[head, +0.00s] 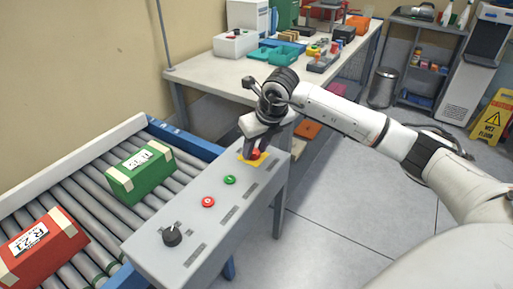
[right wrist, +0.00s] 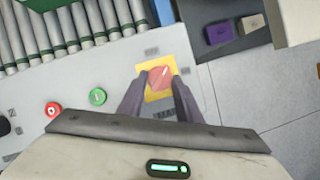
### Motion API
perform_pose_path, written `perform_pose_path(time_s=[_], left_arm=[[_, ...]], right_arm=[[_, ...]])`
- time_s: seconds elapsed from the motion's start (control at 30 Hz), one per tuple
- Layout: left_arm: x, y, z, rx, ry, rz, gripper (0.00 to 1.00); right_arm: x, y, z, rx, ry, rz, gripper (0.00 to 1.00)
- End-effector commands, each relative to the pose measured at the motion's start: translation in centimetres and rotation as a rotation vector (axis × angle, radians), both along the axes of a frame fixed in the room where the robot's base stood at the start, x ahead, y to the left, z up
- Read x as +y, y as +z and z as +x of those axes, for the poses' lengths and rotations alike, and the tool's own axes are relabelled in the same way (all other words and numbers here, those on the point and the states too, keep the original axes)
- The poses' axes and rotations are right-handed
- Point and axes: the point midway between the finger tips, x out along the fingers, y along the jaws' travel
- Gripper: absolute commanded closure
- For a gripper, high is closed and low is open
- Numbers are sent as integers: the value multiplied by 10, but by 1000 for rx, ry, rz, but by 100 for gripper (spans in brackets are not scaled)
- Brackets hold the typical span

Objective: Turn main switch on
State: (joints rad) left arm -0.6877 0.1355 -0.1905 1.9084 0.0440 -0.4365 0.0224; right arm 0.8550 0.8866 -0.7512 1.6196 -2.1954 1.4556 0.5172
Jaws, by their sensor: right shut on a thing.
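The grey control panel (head: 190,214) stands beside the roller conveyor. Its black rotary switch (head: 172,235) sits at the near end; only its edge shows at the left of the right wrist view (right wrist: 4,126). At the far end a red mushroom button (head: 255,155) sits on a yellow plate (right wrist: 151,94). My right gripper (head: 254,149) points down over this button, its fingers on either side, shut on it. The button top shows between the fingers in the right wrist view (right wrist: 160,76). My left gripper is not in view.
A red push button (head: 208,202) and a green push button (head: 230,180) lie between the switch and my right gripper. A green box (head: 140,175) and a red box (head: 40,246) rest on the conveyor. A workbench (head: 200,75) with trays stands behind. Floor is clear right of the panel.

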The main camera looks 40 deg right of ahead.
Motion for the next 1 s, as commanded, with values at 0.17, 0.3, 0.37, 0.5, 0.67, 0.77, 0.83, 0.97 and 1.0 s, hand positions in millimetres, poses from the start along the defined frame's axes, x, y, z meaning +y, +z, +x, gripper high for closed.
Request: perform_pose_path(time_s=[0.17, 0.3, 0.37, 0.5, 0.67, 0.77, 0.83, 0.97, 1.0], left_arm=[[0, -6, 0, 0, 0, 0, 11], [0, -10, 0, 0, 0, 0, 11], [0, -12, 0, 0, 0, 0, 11], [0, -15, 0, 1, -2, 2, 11], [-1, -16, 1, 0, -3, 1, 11], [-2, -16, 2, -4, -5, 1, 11], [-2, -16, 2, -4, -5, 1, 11], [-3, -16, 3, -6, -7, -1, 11], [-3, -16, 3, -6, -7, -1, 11]], right_arm=[[3, 0, 1, -3, -167, 1, 91], [5, 0, 2, -2, -299, 2, 91], [5, 0, 2, -3, -356, 1, 91], [6, 0, 2, -3, -477, 1, 91], [7, 0, 3, -2, -595, 2, 91], [8, 0, 4, -2, -653, 2, 91], [8, 0, 3, -1, -687, 1, 91], [8, 0, 4, -1, -733, 2, 91], [8, 0, 4, -1, -744, 1, 91]])
